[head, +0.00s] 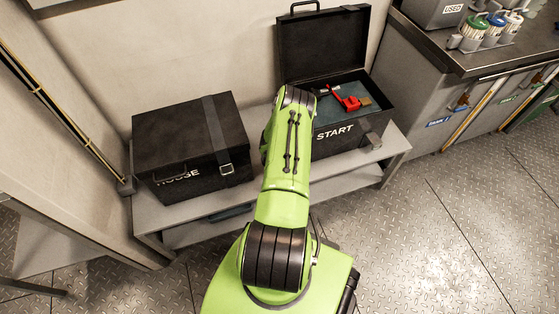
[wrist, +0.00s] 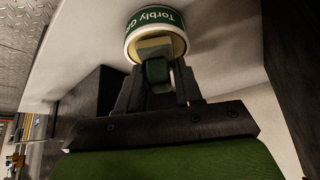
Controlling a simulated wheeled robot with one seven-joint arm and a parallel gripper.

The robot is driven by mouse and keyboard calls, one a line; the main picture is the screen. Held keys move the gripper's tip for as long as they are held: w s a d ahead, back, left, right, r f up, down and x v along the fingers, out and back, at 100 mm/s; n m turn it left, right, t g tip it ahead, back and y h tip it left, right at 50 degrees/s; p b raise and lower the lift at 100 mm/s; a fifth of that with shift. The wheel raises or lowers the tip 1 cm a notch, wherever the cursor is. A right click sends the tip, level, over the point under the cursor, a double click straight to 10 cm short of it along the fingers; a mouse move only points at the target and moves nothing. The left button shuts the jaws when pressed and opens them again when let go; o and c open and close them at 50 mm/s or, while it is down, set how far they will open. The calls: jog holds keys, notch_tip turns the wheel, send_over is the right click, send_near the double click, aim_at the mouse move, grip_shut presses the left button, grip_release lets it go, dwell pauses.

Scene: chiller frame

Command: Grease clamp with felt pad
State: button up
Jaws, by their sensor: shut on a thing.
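In the wrist view my gripper (wrist: 157,82) is shut on a small dark green grip piece, which carries a pale beige pad that looks like the felt pad (wrist: 152,48). The pad is at the mouth of a white tub with a green label reading "Torbly G..." (wrist: 153,19). I cannot tell whether the pad touches the cream-coloured inside. In the head view my arm hides the gripper and the tub. A red tool that looks like the clamp (head: 350,101) lies in the open black START box (head: 345,139), right of my arm.
A closed, strapped black box marked HOUSE (head: 176,139) stands left of my arm on the same grey bench (head: 376,168). The START box's lid (head: 322,47) stands up behind it. A counter at right holds several coloured-lid jars (head: 492,31) and a USED bin (head: 437,12). The right floor is clear.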

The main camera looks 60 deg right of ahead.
jog(key=shift+r+p, duration=2.5)
jog(key=shift+r, duration=1.05)
jog(key=shift+f, duration=0.1)
